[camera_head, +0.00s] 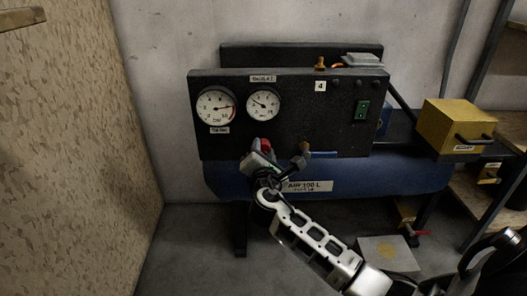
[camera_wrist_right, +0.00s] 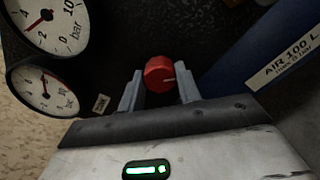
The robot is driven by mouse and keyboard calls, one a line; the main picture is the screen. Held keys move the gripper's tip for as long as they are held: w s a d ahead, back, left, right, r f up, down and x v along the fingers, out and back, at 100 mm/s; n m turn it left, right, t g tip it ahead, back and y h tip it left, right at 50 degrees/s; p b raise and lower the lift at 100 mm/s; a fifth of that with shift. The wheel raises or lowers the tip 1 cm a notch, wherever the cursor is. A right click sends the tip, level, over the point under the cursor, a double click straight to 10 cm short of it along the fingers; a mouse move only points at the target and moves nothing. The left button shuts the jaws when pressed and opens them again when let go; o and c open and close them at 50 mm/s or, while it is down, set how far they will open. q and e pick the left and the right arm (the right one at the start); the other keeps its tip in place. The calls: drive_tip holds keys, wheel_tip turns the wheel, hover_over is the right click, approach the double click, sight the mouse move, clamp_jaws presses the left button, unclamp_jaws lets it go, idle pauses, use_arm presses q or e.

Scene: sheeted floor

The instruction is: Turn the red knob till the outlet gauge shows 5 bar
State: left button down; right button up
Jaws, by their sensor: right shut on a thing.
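The red knob (camera_wrist_right: 160,74) sits between the two fingers of my right gripper (camera_wrist_right: 160,92) in the right wrist view, with a pale mark on its face. The gripper is shut on it. In the head view the knob (camera_head: 265,145) shows partly behind my right gripper (camera_head: 262,158), below the gauges on the black panel (camera_head: 310,105). The left dial (camera_head: 216,107) has a red arc. My left gripper is out of view.
A blue tank (camera_head: 400,175) lies under the panel. A yellow box (camera_head: 455,124) stands at the right. Floor at front left is clear.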

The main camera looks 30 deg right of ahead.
drive_tip(key=o, duration=0.9)
drive_tip(key=shift+f, duration=0.1)
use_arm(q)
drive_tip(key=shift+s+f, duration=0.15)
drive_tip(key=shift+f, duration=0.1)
use_arm(e)
drive_tip(key=shift+o, duration=0.3)
drive_tip(key=shift+s, duration=0.1)
drive_tip(key=shift+s+a, duration=0.25)
drive_tip(key=shift+s, duration=0.05)
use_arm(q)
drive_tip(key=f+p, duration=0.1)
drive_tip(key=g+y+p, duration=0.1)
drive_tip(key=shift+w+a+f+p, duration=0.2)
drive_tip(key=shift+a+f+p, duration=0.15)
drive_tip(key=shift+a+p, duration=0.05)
use_arm(e)
drive_tip(key=v, duration=1.5)
drive_tip(key=shift+s, duration=0.1)
